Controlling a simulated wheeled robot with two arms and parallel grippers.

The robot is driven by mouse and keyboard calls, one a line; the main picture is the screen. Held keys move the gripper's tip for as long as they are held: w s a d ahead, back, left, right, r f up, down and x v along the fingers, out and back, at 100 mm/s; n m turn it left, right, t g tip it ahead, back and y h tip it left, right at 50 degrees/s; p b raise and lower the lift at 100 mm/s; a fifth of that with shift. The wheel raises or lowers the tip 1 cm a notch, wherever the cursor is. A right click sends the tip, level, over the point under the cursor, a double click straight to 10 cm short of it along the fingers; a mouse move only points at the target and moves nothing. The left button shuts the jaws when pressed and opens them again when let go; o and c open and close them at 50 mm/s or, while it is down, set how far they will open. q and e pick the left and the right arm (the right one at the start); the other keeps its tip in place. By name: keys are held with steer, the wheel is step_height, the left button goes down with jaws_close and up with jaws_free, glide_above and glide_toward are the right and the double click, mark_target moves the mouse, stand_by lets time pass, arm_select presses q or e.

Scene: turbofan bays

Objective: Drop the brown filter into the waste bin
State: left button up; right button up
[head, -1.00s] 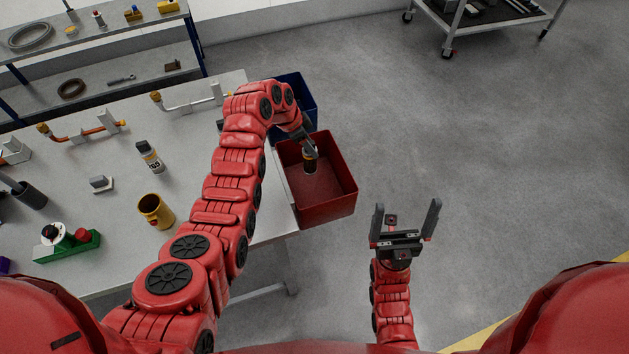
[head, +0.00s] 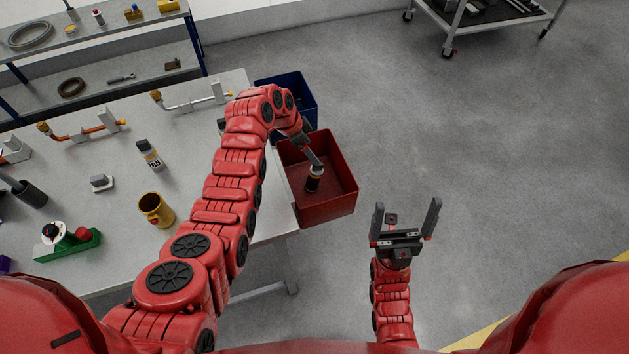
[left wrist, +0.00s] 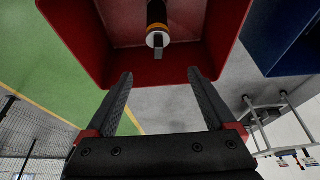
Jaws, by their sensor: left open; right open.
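The filter (head: 314,180), a dark cylinder with an orange-brown band and a pale end, is inside the red waste bin (head: 330,211). It also shows in the left wrist view (left wrist: 157,18), beyond the fingertips and clear of both fingers. I cannot tell whether it rests on the bin floor or is still falling. My left gripper (head: 316,160) is over the bin, open and empty; its spread fingers show in the left wrist view (left wrist: 160,76). My right gripper (head: 406,215) is open and empty, right of the bin above the floor.
A blue bin (head: 296,92) stands behind the red one. The grey table (head: 110,217) holds a dark canister with a white label (head: 150,156), a yellow cup (head: 156,210) and a green block (head: 68,246). The floor at right is clear up to a cart (head: 478,25).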

arm_select(q)
steer(key=p+v, duration=0.7)
steer(key=v, duration=1)
steer(key=shift+a, duration=0.15)
steer(key=shift+r, duration=0.1)
